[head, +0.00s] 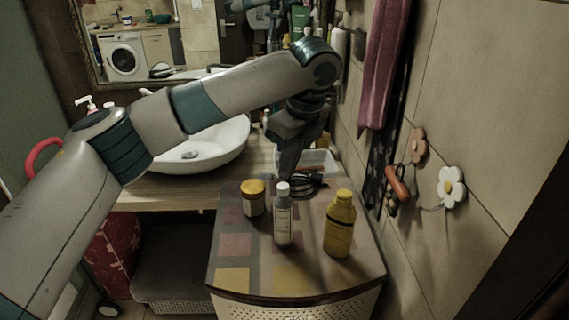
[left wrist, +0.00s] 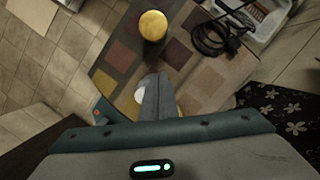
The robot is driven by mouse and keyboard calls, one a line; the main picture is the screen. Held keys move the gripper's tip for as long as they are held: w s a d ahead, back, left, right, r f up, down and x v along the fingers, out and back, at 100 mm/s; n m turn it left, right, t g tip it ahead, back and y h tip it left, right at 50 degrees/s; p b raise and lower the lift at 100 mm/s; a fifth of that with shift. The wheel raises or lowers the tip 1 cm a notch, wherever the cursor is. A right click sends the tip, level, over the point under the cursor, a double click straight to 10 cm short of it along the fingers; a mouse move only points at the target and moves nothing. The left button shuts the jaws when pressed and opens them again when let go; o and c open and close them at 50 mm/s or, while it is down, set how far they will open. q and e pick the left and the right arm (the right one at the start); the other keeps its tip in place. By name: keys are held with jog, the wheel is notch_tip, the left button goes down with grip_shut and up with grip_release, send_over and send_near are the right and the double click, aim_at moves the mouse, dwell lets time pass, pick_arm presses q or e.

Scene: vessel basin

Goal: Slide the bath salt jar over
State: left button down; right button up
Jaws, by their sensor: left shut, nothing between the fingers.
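The bath salt jar, a short jar with a yellow lid (head: 253,198), stands upright on the patterned cabinet top (head: 232,277), at its left side. Its round yellow lid (left wrist: 152,25) shows from above in the left wrist view. My left gripper (head: 287,174) points down over the cabinet top, to the right of the jar and apart from it. Its fingers (left wrist: 158,98) are shut with nothing between them. My right gripper is in neither view.
A white-capped bottle (head: 283,217) and a yellow bottle (head: 340,224) stand right of the jar. A coiled black cable (head: 308,184) lies behind them. The white basin (head: 215,145) is at the back left, and a tiled wall (head: 480,125) is on the right.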

aim_at(251, 184)
pick_arm(q)
jog(key=w+a+f+p, duration=0.4)
jog(key=f, duration=0.4)
jog(key=shift+a, duration=0.15)
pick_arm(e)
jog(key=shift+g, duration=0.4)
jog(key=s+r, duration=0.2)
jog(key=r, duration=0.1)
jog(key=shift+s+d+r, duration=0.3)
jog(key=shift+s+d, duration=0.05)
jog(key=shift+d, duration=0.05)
pick_arm(q)
jog(key=shift+w, duration=0.1)
jog(key=w+a+p, duration=0.2)
jog(key=w+a, duration=0.1)
jog(key=shift+w+a+r+p, duration=0.1)
jog(key=shift+w+a+p, duration=0.2)
jog(key=shift+a+p, duration=0.1)
jog(key=shift+w+a, duration=0.1)
jog(key=shift+w, duration=0.05)
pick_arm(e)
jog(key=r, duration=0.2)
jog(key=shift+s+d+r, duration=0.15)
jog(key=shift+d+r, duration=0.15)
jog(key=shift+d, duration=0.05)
